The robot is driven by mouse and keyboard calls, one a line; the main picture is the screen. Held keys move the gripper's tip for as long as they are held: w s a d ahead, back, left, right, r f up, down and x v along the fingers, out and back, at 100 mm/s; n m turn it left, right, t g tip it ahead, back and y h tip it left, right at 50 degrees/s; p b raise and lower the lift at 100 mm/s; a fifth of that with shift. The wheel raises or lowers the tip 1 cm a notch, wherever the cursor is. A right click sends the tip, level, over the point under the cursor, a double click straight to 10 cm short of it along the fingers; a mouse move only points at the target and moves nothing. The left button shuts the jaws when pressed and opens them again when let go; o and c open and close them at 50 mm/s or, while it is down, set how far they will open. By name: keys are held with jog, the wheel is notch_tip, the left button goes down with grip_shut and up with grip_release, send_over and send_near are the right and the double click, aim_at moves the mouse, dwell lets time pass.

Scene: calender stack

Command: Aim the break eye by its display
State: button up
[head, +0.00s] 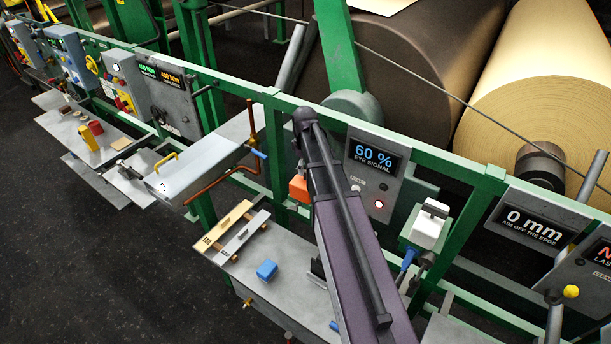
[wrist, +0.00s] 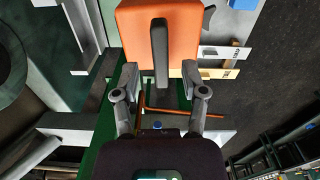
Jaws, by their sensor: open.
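An orange block (wrist: 183,25), which looks like the break eye's housing, fills the top of the wrist view with a dark upright lever (wrist: 159,45) in front of it. My gripper (wrist: 160,78) is open, with one finger on each side of the lever; I cannot tell whether either touches it. In the head view my arm hides the gripper, and part of the orange block (head: 298,188) shows left of the arm. Another display (head: 532,218) reads 0 mm, aim off the edge.
A bench (head: 266,290) below holds two labelled bars (head: 240,236) and a blue block (head: 267,270). A bent copper pipe (head: 225,183) and green frame rails (head: 490,182) stand close by. Large paper rolls (head: 545,95) lie behind. Dark floor (head: 120,270) at left is clear.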

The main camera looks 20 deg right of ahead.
jog(key=shift+f+b, duration=0.7)
jog(key=shift+f, duration=0.3)
grip_shut()
